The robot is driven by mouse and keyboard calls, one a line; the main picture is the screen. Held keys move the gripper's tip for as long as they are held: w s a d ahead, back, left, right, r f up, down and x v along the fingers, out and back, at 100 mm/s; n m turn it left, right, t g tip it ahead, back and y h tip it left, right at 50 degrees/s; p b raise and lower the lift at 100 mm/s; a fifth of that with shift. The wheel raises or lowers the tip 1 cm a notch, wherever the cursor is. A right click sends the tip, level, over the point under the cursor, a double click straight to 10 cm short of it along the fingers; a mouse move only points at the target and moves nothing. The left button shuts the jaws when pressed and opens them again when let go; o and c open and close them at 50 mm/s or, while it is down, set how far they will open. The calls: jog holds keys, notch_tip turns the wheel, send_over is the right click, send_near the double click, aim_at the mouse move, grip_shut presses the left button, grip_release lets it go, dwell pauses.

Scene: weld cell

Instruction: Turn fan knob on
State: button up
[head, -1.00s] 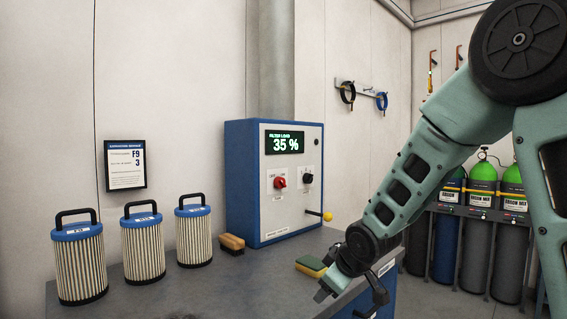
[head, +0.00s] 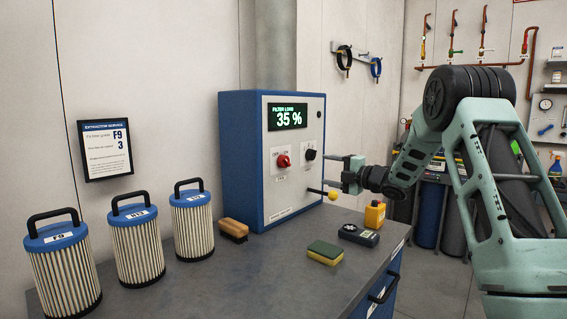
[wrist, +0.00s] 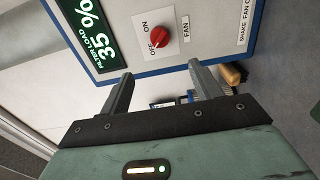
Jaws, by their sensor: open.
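The fan knob (head: 284,160) is a red rotary knob on the white front of the blue-sided control box (head: 238,165), below the green "FILTER LOAD 35 %" display (head: 288,116). In the wrist view the red knob (wrist: 158,41) shows beside the OFF, ON and FAN lettering; I cannot tell its exact setting. My gripper (head: 346,173) is right of the box front, apart from the knob. In the wrist view its two fingers (wrist: 160,72) are spread and empty, with the knob beyond the gap between them.
A black knob (head: 310,154) and a yellow-tipped lever (head: 332,196) are also on the box. The bench holds a brush (head: 233,230), sponge (head: 325,253), dark meter (head: 358,235), yellow device (head: 375,214) and three filters (head: 136,246). The bench's front middle is clear.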

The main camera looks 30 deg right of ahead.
aim_at(288, 162)
jog(key=p+x, duration=0.5)
jog(key=x, duration=1.1)
jog(key=shift+w+a, duration=0.15)
jog(key=shift+w, duration=0.2)
jog(key=c, duration=1)
